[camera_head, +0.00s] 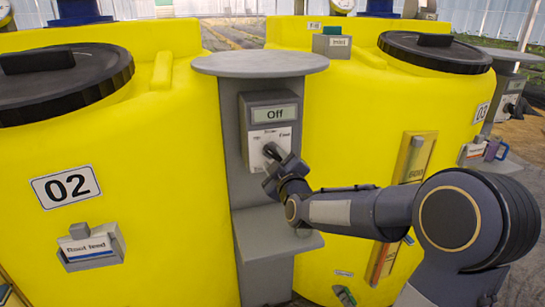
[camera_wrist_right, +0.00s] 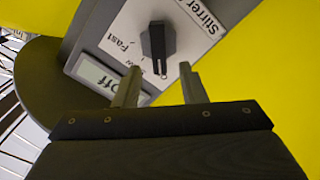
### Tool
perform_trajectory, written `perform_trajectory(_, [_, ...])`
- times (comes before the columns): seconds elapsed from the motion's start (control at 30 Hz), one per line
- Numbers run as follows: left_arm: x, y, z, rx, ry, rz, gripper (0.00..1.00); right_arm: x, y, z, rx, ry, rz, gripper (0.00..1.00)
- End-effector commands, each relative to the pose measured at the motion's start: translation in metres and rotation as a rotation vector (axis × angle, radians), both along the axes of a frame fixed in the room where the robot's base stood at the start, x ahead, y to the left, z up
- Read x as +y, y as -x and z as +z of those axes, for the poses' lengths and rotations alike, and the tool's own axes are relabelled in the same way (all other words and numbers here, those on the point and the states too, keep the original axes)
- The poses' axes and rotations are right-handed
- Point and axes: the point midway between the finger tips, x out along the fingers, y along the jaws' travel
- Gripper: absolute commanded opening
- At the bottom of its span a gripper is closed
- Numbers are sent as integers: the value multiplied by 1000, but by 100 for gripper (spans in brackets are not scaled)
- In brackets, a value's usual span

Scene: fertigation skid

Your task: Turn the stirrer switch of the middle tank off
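The stirrer switch box (camera_head: 268,118) is on a grey post between the yellow tank 02 (camera_head: 170,150) and the yellow tank 03 (camera_head: 340,110). Its small display reads "Off" in both views. The dark knob (camera_wrist_right: 157,42) sits on a white plate marked "Stirrer" and "Fast"; other marks are partly hidden. My right gripper (camera_head: 274,160) is in front of the switch and partly hides the knob in the head view. In the wrist view the right fingers (camera_wrist_right: 160,85) are apart, with the knob just beyond their tips, apparently not gripped. My left gripper is not in view.
A round grey top (camera_head: 260,64) overhangs the switch box, and a grey shelf (camera_head: 270,233) sticks out below it. A label holder (camera_head: 90,247) is on tank 02. Another switch box (camera_head: 505,95) stands at the far right.

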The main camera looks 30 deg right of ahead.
Motion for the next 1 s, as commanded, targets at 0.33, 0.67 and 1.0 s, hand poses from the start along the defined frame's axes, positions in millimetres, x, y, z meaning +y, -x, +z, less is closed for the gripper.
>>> perform_trajectory(0.33, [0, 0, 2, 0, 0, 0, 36, 11, 44, 0, 0, 0, 1, 38])
perform_trajectory(0.67, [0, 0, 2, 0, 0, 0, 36, 12, 45, 0, 0, 1, 1, 38])
perform_trajectory(1.0, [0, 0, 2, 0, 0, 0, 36, 16, 53, -4, 29, -74, 28, 38])
